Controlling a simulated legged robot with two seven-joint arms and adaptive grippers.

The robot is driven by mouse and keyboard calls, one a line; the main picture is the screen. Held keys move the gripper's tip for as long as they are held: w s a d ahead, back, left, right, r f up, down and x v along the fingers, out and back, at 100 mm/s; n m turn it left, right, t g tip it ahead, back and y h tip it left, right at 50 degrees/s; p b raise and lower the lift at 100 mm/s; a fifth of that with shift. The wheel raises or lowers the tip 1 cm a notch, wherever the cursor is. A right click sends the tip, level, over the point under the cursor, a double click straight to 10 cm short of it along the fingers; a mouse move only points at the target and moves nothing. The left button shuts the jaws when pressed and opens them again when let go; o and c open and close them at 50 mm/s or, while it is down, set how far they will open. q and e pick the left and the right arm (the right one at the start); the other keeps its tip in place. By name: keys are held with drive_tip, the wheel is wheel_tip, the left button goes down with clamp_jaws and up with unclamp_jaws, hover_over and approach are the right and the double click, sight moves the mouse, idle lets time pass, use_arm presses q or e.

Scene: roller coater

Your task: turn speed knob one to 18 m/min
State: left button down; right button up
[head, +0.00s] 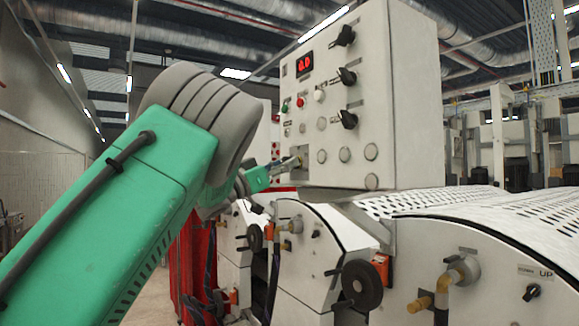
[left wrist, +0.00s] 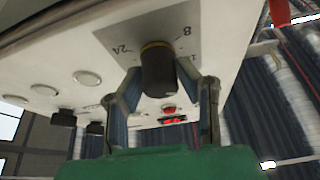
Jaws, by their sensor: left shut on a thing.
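The speed knob (left wrist: 158,70) is black with a yellowish ring at its base, on a grey dial plate (left wrist: 181,24) with the marks 24 and 8 showing in the left wrist view. My left gripper (left wrist: 160,85) has one finger on each side of the knob and is shut on it. I cannot tell which mark the knob points to. In the head view my left gripper (head: 297,161) meets the lower left of the white control panel (head: 330,115), and hides the knob there. The panel's red display (head: 304,64) appears to read 0.0. My right gripper is not in view.
Three other black knobs, among them the top one (head: 345,36), run down the panel's right side. Coloured buttons and round grey fittings (head: 345,154) are nearby. White machine housings with a black handwheel (head: 361,285) stand below. Open aisle floor lies at left.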

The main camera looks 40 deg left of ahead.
use_arm(q)
drive_tip(key=shift+a+f, duration=0.1)
drive_tip(key=shift+f, duration=0.15)
drive_tip(key=c, duration=1.2)
unclamp_jaws()
drive_tip(key=shift+s, duration=0.1)
drive_tip(key=shift+s+a+r, duration=0.15)
drive_tip(key=shift+a, duration=0.05)
drive_tip(key=v, duration=1.2)
drive_tip(key=shift+a, duration=0.1)
